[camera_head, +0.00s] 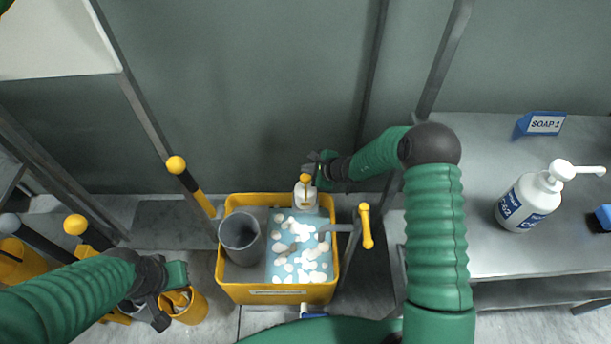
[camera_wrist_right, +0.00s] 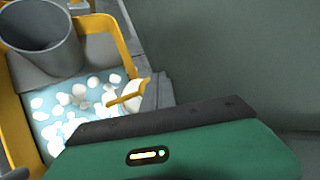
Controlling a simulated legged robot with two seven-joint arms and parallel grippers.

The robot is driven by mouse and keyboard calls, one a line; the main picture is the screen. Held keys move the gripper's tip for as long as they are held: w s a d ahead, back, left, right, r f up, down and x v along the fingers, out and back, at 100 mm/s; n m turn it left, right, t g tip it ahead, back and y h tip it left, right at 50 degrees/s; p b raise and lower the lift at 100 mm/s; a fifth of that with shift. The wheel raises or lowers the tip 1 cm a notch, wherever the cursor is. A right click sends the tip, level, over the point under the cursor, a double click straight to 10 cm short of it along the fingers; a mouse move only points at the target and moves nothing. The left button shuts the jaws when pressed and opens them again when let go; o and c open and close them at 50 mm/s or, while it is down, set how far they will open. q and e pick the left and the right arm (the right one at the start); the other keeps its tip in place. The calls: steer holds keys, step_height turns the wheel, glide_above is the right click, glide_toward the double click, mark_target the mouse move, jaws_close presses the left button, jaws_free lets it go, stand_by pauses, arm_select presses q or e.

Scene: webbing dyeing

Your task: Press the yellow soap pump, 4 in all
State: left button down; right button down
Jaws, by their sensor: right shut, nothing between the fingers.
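The soap pump is a white bottle (camera_head: 305,199) with a yellow head (camera_head: 306,179). It stands at the back of the yellow tub. My right gripper (camera_head: 311,169) is shut and empty, right at the pump head; I cannot tell whether it touches. In the right wrist view the yellow spout (camera_wrist_right: 126,97) shows beside my grey fingertips (camera_wrist_right: 158,92), and the green gripper body hides part of the tub. My left gripper (camera_head: 150,312) is at the lower left, away from the pump; its opening is unclear.
The yellow tub (camera_head: 277,293) holds blue liquid with white foam and a grey cylinder (camera_head: 240,238). A yellow-handled lever (camera_head: 366,226) stands at its right. On the metal table (camera_head: 480,236) are a white pump bottle (camera_head: 531,203) and a blue "SOAP" sign (camera_head: 541,124). Yellow-tipped posts (camera_head: 177,166) stand left.

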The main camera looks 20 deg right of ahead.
mark_target(308, 179)
step_height(308, 179, up, 4)
steer(key=shift+r+p, duration=0.1)
steer(key=shift+p, duration=0.9)
stand_by(1.7)
